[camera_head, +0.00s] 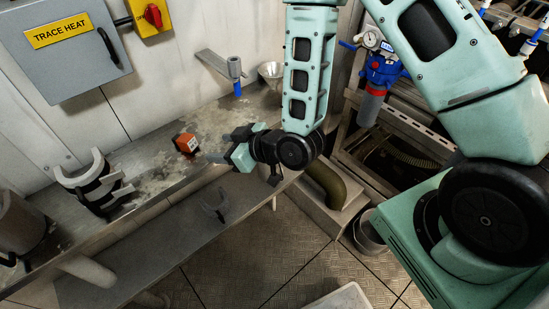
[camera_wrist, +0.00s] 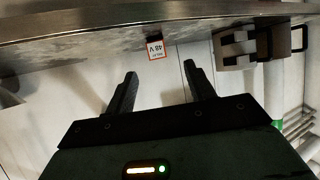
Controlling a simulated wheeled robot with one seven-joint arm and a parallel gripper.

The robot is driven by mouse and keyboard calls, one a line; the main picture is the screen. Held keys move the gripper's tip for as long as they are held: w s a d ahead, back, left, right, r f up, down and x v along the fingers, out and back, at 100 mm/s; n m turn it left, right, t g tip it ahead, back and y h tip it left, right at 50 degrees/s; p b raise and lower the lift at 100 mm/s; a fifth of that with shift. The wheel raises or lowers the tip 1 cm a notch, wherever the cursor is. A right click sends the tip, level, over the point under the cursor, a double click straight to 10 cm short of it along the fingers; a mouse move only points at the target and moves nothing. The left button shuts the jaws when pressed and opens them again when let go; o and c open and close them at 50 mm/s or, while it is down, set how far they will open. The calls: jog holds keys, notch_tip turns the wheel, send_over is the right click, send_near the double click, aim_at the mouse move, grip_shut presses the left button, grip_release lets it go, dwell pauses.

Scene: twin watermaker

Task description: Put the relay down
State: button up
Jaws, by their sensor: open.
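The relay is a small orange-red block (camera_head: 186,144) with a white label on a dark face. It sits on the worn metal bench (camera_head: 150,155) below the grey wall box. In the wrist view the relay (camera_wrist: 155,47) shows its white label reading 48 V, beyond the fingertips and roughly between them. My gripper (camera_head: 219,157) is just right of the relay in the head view, apart from it. In the wrist view my gripper (camera_wrist: 160,72) has its two dark fingers spread with nothing between them.
White curved brackets (camera_head: 95,180) stand on the bench at the left, with a dark cylindrical pot (camera_head: 20,225) beyond. A grey fitting with a blue lower end (camera_head: 236,75) and a metal cup (camera_head: 271,72) are at the back. A lower shelf (camera_head: 170,245) holds a grey clip (camera_head: 215,205).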

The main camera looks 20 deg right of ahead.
jog(key=s+a+r+n+g+h, duration=0.1)
jog(key=s+r+g+h, duration=0.1)
jog(key=s+r+g, duration=0.2)
jog(key=shift+s+r+g+h, duration=0.3)
jog(key=shift+s+r+h, duration=0.1)
jog(key=shift+s+r, duration=0.4)
jog(key=shift+o, duration=0.5)
jog(key=s+d+r+g+h, duration=0.2)
jog(key=s+r, duration=0.3)
jog(key=s, duration=0.3)
jog(key=s+d+r+m+g+h, duration=0.1)
jog(key=s+d+r+g+h, duration=0.1)
jog(key=s, duration=0.7)
notch_tip(320, 180, up, 3)
jog(key=shift+d+r+g+h, duration=0.1)
jog(key=shift+d+g+h, duration=0.4)
jog(key=shift+d, duration=0.6)
